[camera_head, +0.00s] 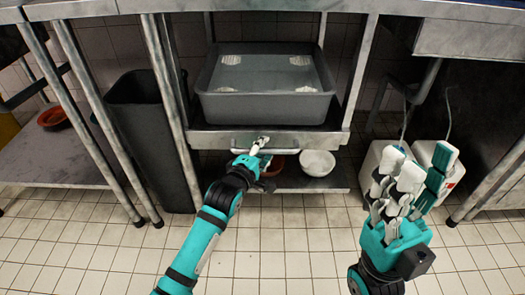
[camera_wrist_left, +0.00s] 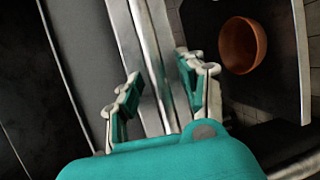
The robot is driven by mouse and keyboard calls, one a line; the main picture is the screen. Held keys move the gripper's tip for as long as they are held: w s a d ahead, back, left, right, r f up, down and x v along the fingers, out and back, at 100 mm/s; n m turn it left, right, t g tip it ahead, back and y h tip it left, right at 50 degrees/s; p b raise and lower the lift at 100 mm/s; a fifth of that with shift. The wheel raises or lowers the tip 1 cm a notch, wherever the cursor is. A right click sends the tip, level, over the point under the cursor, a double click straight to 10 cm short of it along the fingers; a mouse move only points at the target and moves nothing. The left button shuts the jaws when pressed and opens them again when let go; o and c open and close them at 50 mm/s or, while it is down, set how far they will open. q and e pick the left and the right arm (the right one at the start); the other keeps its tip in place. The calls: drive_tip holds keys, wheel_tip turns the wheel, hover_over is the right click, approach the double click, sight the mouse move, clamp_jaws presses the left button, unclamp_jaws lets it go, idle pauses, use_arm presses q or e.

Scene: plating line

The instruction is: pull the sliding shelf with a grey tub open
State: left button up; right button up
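The grey tub (camera_head: 264,106) sits on the sliding shelf (camera_head: 222,139) under the steel counter. The shelf has a metal front with a thin bar handle (camera_head: 284,151) below it. My left gripper (camera_head: 262,146) is at this handle, near its middle. In the left wrist view my left gripper's fingers (camera_wrist_left: 160,98) are apart, one on each side of the metal strips of the shelf front and handle (camera_wrist_left: 150,60). Contact with the handle is not clear. My right gripper (camera_head: 408,190) is raised, empty and open, over the floor at the right.
A lower shelf holds a white bowl (camera_head: 317,162) and a brown bowl (camera_head: 273,166), also in the left wrist view (camera_wrist_left: 243,45). A dark bin (camera_head: 150,130) stands left; white canisters (camera_head: 447,175) stand right. The tiled floor in front is clear.

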use_arm(q)
clamp_jaws()
drive_tip(key=shift+s, duration=0.15)
idle(0.4)
